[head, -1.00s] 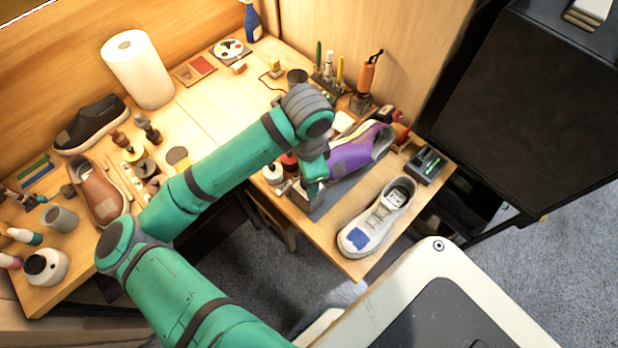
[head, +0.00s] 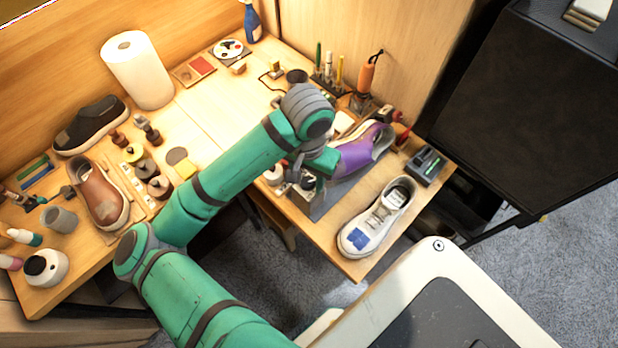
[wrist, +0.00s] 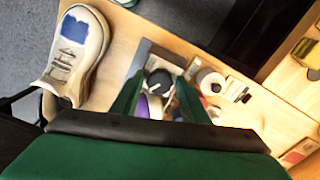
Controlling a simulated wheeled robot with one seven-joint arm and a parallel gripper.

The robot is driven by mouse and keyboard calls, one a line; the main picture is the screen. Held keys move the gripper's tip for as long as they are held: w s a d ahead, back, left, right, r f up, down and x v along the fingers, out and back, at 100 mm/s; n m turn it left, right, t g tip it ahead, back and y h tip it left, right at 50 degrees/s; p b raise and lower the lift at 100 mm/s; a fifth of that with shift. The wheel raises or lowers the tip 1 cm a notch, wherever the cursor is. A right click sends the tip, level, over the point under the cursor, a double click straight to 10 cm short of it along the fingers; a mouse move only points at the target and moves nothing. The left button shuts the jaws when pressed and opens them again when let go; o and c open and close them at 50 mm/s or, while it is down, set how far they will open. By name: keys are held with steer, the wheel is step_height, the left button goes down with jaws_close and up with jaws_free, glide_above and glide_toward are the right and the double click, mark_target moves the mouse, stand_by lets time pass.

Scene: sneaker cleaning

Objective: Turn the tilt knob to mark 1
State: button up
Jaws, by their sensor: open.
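The tilt knob (wrist: 158,80) is a dark round knob with a pale pointer line, on a grey stand (wrist: 166,56) in the wrist view. I cannot read any marks around it. My gripper (wrist: 160,88) is open, with one green finger on each side of the knob in the picture. I cannot tell whether the fingers touch it. In the head view my gripper (head: 304,176) is over the near end of the stand (head: 325,200), and my arm hides part of it. A purple sneaker (head: 362,148) sits on the stand.
A white sneaker with a blue patch (head: 378,218) lies right of the stand, near the table edge. A small dark device (head: 427,166) is behind it. Round containers (wrist: 208,80) stand beside the stand. An orange-handled tool (head: 366,75) stands at the back.

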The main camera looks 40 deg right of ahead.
steer(key=c, duration=0.8)
steer(key=shift+m, duration=1)
steer(key=o, duration=0.8)
steer(key=shift+a, duration=0.1)
steer(key=shift+r, duration=2.5)
